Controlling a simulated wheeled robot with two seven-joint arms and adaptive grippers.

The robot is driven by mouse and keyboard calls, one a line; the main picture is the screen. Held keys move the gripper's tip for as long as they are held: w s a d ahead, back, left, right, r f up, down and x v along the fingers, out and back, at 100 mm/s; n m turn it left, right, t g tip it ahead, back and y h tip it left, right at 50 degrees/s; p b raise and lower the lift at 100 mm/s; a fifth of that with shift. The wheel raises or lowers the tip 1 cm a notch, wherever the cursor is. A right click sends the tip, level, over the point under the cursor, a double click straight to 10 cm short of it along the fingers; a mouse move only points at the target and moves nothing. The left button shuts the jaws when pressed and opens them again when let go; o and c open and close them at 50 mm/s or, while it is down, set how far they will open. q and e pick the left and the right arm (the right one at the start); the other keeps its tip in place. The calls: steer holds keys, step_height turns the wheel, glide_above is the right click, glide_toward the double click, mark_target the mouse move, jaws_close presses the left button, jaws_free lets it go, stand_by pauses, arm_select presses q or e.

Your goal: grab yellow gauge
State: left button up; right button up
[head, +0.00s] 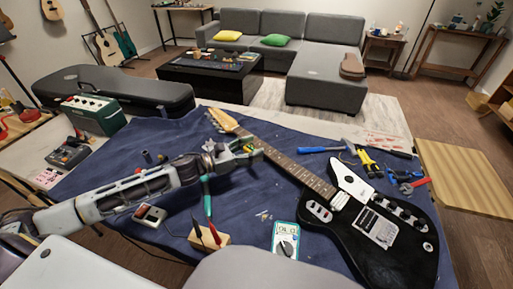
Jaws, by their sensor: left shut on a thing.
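My left gripper (247,155) reaches in from the left over the blue cloth, close beside the guitar's neck near its headstock end. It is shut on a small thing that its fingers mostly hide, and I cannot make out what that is. I cannot clearly pick out a yellow gauge elsewhere on the cloth. My right gripper is not in view.
A black electric guitar (387,243) lies across the blue cloth (110,187). A teal multimeter (286,240) and a wooden block (209,241) with upright tools stand in front. Pliers (370,164) and other hand tools lie at right. A green amplifier (91,113) stands at left.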

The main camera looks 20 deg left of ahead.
mark_target(247, 151)
arm_select(q)
steer(key=shift+v, duration=2.8)
steer(key=shift+s+a, duration=0.45)
steer(key=shift+s, duration=0.05)
steer(key=shift+s+a+p, duration=0.3)
steer(key=shift+s+a, duration=0.1)
steer(key=shift+a, duration=0.05)
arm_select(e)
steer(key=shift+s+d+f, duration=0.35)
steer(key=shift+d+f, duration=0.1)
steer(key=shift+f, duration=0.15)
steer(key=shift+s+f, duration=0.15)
